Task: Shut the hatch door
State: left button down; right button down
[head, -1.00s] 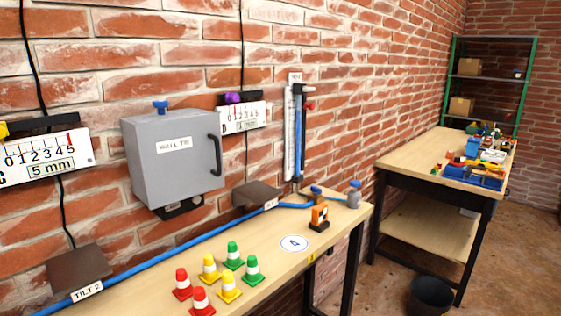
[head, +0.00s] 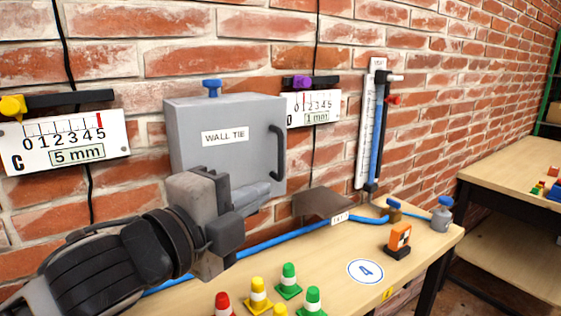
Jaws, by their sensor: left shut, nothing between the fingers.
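The hatch is a grey box on the brick wall with a "WALL TIE" label. Its grey door (head: 225,155) faces me, with a dark upright handle (head: 277,152) at the right edge and a blue knob (head: 211,88) on top. I cannot tell whether the door is fully flush or slightly ajar. My left gripper (head: 262,193) comes in from the lower left and is shut and empty. It is in front of the door's lower part, below and left of the handle, and hides the lower left corner. Whether it touches the door is unclear. My right gripper is not in view.
Gauge plates (head: 65,140) flank the box. Below is a wooden bench (head: 330,275) with several small cones (head: 289,281), an orange block (head: 399,238), a blue hose (head: 285,239) and a dark tilt plate (head: 322,203). A second bench (head: 510,165) stands right.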

aim_at(279, 164)
pick_arm(q)
jog(key=w+d, duration=0.1)
jog(key=w, duration=0.2)
jog(key=w+d+p, duration=0.1)
jog(key=w, duration=0.2)
jog(key=w+d+p, duration=0.1)
jog(key=w, duration=0.2)
jog(key=shift+w+d+r, duration=0.3)
jog(key=shift+w+a, duration=0.3)
jog(key=shift+w, duration=0.05)
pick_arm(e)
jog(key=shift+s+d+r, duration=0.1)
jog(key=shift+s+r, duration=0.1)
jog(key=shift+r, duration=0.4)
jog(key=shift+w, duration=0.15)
